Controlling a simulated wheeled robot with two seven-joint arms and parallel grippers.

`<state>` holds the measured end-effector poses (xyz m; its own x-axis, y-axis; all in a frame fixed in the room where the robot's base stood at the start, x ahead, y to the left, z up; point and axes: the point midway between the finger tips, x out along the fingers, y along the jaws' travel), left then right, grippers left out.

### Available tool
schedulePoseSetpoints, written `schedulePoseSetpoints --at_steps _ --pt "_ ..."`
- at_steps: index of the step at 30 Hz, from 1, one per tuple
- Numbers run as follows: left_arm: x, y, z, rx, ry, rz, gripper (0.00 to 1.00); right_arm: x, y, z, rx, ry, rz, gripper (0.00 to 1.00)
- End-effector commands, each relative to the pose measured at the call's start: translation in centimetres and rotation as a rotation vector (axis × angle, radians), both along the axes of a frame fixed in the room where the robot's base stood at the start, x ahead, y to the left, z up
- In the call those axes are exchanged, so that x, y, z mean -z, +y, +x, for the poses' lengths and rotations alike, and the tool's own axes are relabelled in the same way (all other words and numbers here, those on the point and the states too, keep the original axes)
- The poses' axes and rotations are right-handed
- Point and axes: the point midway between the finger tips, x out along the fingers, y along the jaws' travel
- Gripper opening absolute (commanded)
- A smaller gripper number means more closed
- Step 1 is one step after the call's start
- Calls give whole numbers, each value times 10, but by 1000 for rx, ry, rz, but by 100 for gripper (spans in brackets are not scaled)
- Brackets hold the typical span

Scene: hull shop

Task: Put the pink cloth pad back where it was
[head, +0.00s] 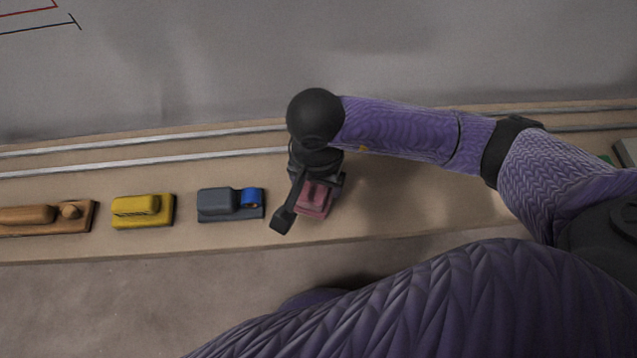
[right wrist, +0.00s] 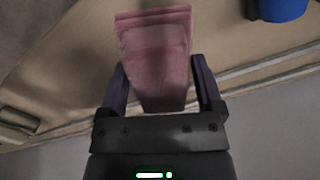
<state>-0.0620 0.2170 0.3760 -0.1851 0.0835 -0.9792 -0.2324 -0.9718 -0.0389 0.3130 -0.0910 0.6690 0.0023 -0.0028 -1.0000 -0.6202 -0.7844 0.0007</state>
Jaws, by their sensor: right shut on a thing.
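The pink cloth pad (head: 314,203) shows at the middle of the head view, over the tan bench, partly hidden by my right gripper (head: 318,182). In the right wrist view the pad (right wrist: 156,60) stands between the two fingers of my right gripper (right wrist: 160,88), which is shut on it. Its far end reaches out beyond the fingertips. I cannot tell whether the pad touches the bench or hangs just above it. My left gripper is not in view.
On the bench (head: 400,215), left of the pad, are a grey block with a blue roll (head: 218,203), a yellow block (head: 143,210) and an orange-brown block (head: 45,218). Two metal rails (head: 180,161) run behind them.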

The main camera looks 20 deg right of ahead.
Motion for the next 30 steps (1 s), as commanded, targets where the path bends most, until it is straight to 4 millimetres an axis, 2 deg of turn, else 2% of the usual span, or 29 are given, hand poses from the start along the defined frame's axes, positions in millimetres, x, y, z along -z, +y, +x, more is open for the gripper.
schedulePoseSetpoints --at_steps 1,3,5,6,7,8,14,15,16,24,26,30 --pt "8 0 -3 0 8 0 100 15 0 -1 1 6 0 32" --pt "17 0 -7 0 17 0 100 32 0 -1 0 7 1 32" --pt "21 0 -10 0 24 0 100 42 0 -1 1 5 2 32" --pt "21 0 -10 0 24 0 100 43 0 0 2 3 1 25" --pt "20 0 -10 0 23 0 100 42 0 0 2 1 1 24" --pt "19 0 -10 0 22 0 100 40 0 0 2 -1 1 14" --pt "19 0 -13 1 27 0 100 41 0 0 2 0 0 14" --pt "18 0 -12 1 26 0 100 40 0 0 2 -1 1 92" --pt "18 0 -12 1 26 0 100 40 0 0 2 -1 1 99" --pt "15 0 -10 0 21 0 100 34 0 0 2 -3 2 100" --pt "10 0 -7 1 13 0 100 23 0 1 1 -5 3 100" --pt "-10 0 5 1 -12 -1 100 -20 0 1 1 -10 3 100"
